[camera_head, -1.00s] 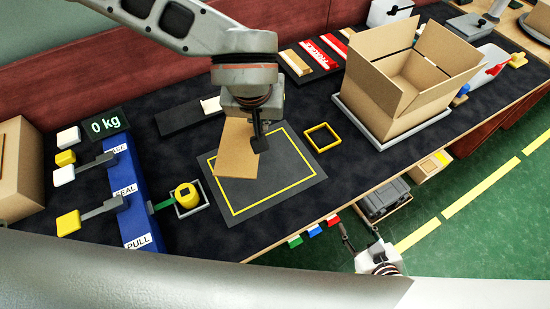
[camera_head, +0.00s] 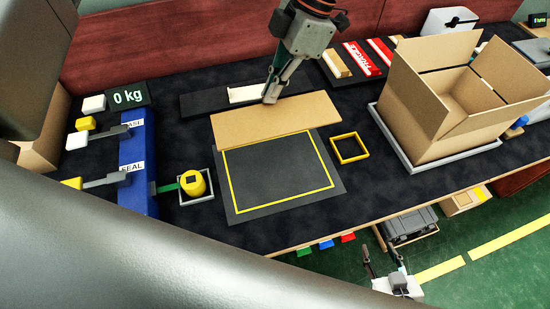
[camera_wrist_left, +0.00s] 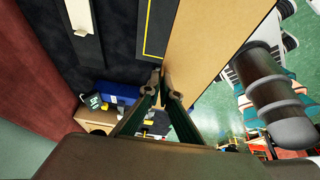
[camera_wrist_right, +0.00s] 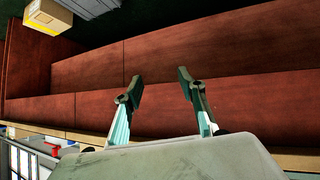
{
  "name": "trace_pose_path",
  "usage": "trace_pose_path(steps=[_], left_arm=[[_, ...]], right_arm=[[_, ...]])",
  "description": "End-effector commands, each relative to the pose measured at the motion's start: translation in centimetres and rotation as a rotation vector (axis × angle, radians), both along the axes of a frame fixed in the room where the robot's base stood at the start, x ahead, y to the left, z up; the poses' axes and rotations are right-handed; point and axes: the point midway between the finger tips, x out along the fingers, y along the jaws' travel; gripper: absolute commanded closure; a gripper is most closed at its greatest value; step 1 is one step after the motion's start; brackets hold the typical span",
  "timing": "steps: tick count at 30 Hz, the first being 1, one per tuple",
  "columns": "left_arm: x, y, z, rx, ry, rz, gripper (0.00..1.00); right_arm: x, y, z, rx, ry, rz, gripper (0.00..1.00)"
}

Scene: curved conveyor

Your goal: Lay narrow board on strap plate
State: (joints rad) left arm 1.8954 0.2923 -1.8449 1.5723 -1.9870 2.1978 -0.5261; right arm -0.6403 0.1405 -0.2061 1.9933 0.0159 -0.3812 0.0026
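The narrow board (camera_head: 272,122) is a flat tan rectangle. My left gripper (camera_head: 270,97) is shut on its back edge; the board also shows at the fingers in the left wrist view (camera_wrist_left: 215,40). The board appears over the back edge of a dark mat with a yellow outline (camera_head: 272,180); I cannot tell how high it is. Behind it lies a long dark plate (camera_head: 205,103) with a pale block on it, partly hidden by the gripper. I cannot tell which of these is the strap plate. My right gripper (camera_head: 383,264) is open and empty (camera_wrist_right: 160,85), off the table front.
A large open carton (camera_head: 415,110) stands on a grey tray at right. A yellow square frame (camera_head: 349,149) lies beside the mat. At left are a blue block with levers (camera_head: 138,165) and a yellow item (camera_head: 195,183). Red-and-white strips (camera_head: 362,58) lie at the back.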

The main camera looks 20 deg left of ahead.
Motion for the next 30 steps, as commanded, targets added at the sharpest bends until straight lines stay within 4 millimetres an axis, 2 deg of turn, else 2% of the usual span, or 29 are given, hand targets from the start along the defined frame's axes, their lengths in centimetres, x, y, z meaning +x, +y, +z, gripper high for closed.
trace_pose_path(steps=[6, 15, 19, 26, 30], left_arm=[[-0.2, 0.0, -5.4, -0.001, 0.008, -0.002, 1.00], [-0.1, 0.0, -12.4, 0.000, 0.006, -0.004, 1.00], [-0.1, 0.0, -14.2, -0.001, 0.003, -0.004, 1.00], [0.0, 0.0, -15.5, -0.001, 0.001, -0.005, 1.00], [-0.1, 0.0, -17.5, 0.000, 0.004, -0.004, 1.00]], right_arm=[[0.2, -0.2, -0.3, -0.004, -0.005, -0.001, 0.60], [0.4, -0.4, -1.0, -0.014, -0.005, 0.000, 0.60], [0.5, -0.4, -1.1, -0.016, -0.005, 0.000, 0.60], [0.5, -0.4, -1.1, -0.017, -0.007, 0.001, 0.60], [0.3, -0.4, -1.4, -0.019, -0.004, 0.001, 0.60]])
